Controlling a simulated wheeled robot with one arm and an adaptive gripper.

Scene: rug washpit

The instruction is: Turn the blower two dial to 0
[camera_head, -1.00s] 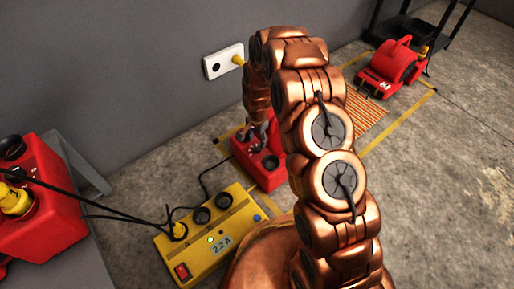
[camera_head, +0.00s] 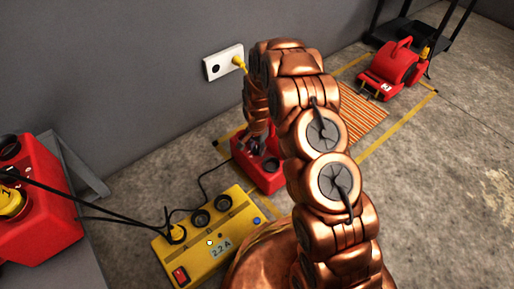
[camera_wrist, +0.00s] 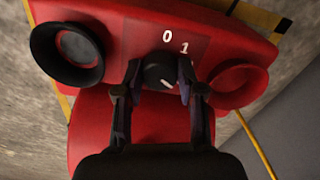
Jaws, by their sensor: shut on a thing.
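A red blower (camera_head: 262,180) stands on the floor beneath my gripper, partly hidden by my arm in the head view. In the wrist view its red panel (camera_wrist: 130,45) carries a small black dial (camera_wrist: 158,70) with white marks 0 and 1 above and to its right. My gripper (camera_wrist: 160,80) is shut on the dial, one finger on each side. A short pale line shows on the dial's lower part; I cannot tell which mark the dial is set to. No number identifying this blower is readable.
A yellow power box (camera_head: 208,240) reading 2.2 A, with a red switch and cables, stands in front. Another red blower (camera_head: 30,205) is at left. A red blower marked 2 (camera_head: 392,70) stands far right beyond an orange grate (camera_head: 360,115). A wall socket (camera_head: 222,63) is behind.

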